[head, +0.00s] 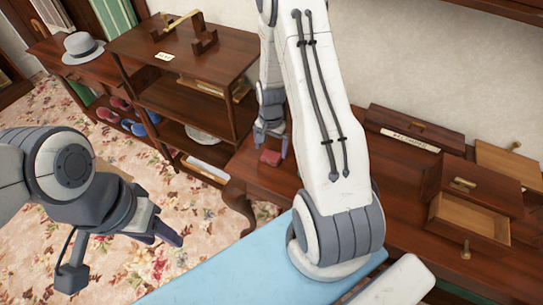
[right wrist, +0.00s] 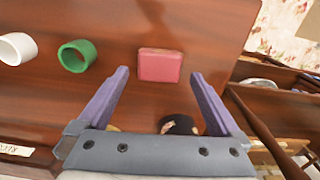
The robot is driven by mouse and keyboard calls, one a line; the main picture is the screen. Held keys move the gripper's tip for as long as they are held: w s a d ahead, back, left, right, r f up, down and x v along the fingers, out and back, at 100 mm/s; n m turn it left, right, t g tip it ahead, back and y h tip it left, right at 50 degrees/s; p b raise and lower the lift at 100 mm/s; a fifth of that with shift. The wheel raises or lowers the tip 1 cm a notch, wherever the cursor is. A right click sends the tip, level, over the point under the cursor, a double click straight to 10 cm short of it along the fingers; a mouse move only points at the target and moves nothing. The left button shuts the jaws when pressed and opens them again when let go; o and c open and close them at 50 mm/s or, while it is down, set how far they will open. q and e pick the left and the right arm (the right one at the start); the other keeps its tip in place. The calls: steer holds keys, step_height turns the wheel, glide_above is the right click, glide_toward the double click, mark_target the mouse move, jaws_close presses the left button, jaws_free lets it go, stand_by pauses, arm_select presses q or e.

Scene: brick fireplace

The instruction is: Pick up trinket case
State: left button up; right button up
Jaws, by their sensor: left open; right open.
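A small pinkish-red box (right wrist: 160,65), which looks like the trinket case, lies on the dark wooden table. It also shows in the head view (head: 270,158), just below my right gripper. My right gripper (head: 270,143) is open and empty. In the right wrist view the box appears between and just beyond the two purple fingertips, with no visible contact. My left gripper (head: 163,238) is open and empty, over the floral carpet at the left, far from the box.
A green ring (right wrist: 77,56) and a white ring (right wrist: 17,48) lie left of the box. A dark round object (right wrist: 180,125) is near the gripper's base. A shelf unit (head: 185,75) stands at left; an open drawer box (head: 468,215) sits at right.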

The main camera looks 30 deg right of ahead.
mark_target(271, 155)
steer(key=shift+f, duration=1.55)
steer(key=c, duration=1.2)
steer(key=shift+r, duration=0.1)
steer(key=shift+c, duration=0.2)
